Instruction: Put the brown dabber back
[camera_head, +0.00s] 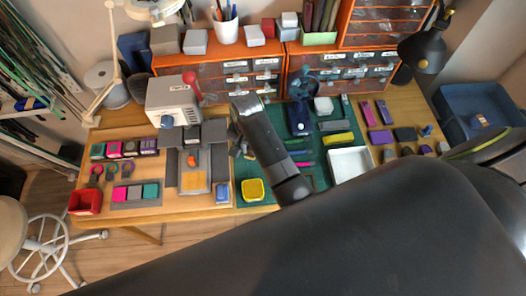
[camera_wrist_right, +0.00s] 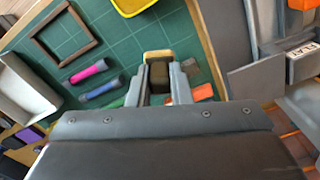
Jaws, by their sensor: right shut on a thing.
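My right gripper (camera_wrist_right: 159,84) is shut on the brown dabber (camera_wrist_right: 159,72), a short dark brown piece with a tan end, seen between the fingers in the right wrist view. In the head view the right gripper (camera_head: 241,148) is near the left edge of the green mat, largely covered by my dark wrist, and the dabber cannot be made out there. Orange pieces (camera_wrist_right: 192,93) lie close to the fingers. My left gripper is not in view.
A yellow tray (camera_head: 254,190), an empty brown frame (camera_wrist_right: 62,33) and a white tray (camera_head: 351,164) are around the mat. A grey stand (camera_head: 195,165) and white machine (camera_head: 175,100) are left. Drawers (camera_head: 250,80) line the back. Bare mat (camera_wrist_right: 128,42) shows near the fingers.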

